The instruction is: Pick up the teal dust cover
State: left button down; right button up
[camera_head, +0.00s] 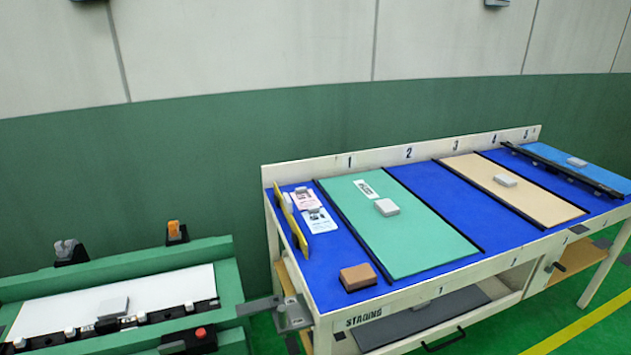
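The teal dust cover (420,237) is a flat rectangular panel. It lies on the blue top of the staging table, between dark strips, near the numbers 1 and 2. A small grey block (387,207) sits near its middle, and a white label (366,190) is towards its back end. Nothing covers the panel otherwise. Neither of my grippers can be made out in the head view, and nothing is holding the panel.
The staging table (390,292) also holds a tan panel (515,187), a blue panel (590,170), a brown block (358,277), printed cards (317,220) and a yellow upright plate (291,217). A green fixture (170,255) with a white panel stands left. A grey bracket-like part (292,314) lies between them.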

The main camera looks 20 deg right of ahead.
aim_at(408, 239)
jog(key=l, duration=0.45)
jog(key=k+l+u, duration=0.15)
jog(key=l, duration=0.8)
jog(key=k+l+u, duration=0.15)
jog(key=l, duration=0.3)
